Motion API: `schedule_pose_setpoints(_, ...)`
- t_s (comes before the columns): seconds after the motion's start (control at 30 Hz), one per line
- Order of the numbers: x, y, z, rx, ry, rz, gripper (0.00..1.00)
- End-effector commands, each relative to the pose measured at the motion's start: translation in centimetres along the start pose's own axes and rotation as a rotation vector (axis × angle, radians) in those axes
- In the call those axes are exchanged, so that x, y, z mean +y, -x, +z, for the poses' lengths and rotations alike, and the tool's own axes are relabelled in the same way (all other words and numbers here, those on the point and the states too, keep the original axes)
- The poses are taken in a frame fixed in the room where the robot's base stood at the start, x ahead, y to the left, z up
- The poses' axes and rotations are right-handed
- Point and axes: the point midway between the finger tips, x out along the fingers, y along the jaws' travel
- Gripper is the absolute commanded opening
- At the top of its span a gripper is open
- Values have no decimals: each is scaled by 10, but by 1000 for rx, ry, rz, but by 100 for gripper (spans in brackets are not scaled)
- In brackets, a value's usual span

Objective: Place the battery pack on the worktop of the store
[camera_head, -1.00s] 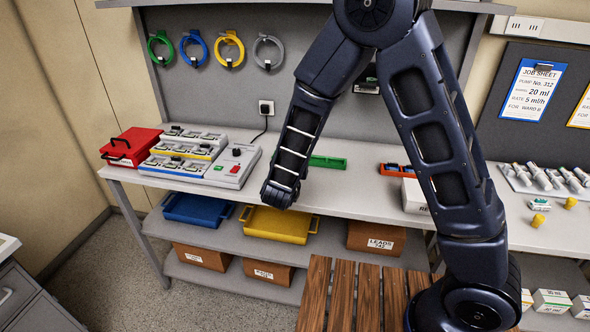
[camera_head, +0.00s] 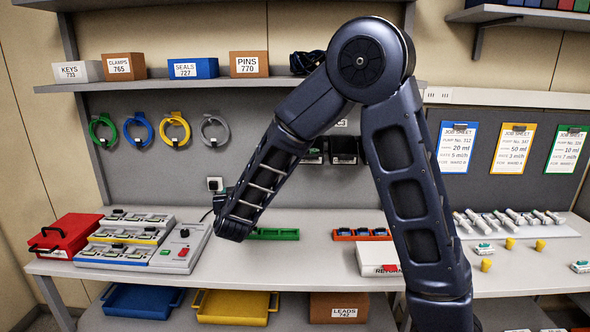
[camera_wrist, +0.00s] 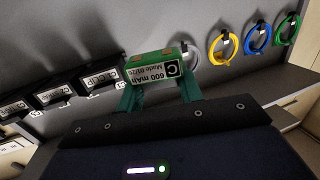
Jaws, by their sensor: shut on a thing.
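The battery pack (camera_wrist: 152,70) is a small green and white block with a "600 mAh" label, seen in the wrist view. My gripper (camera_wrist: 158,88) is shut on it, one green finger at each side, and holds it in front of the grey back panel. In the head view my forearm hides the gripper and pack. The grey worktop (camera_head: 300,270) runs across the head view below my arm, with a clear stretch in front of the green tray (camera_head: 274,234). Contact between pack and worktop is not seen.
A red case (camera_head: 66,238) and a grey charger unit (camera_head: 184,246) stand at the worktop's left. An orange tray (camera_head: 360,234) and a white box (camera_head: 374,260) stand right of centre. Coloured cable loops (camera_head: 174,130) hang on the panel below a shelf (camera_head: 240,82).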

Motion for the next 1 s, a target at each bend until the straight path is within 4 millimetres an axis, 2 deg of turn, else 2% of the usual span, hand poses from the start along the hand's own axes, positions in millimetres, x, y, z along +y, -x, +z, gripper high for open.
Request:
schedule_pose_setpoints(0.03, -3, -13, -6, 2, 1, -40, 7)
schedule_pose_setpoints(0.2, -15, -44, -18, 1, 9, -184, 7)
schedule_pose_setpoints(0.5, -21, -85, -28, -1, 20, -375, 7)
schedule_pose_setpoints(0.7, -19, -98, -30, 0, 21, -439, 7)
schedule_pose_setpoints(1.0, -18, -102, -30, 0, 21, -457, 7)
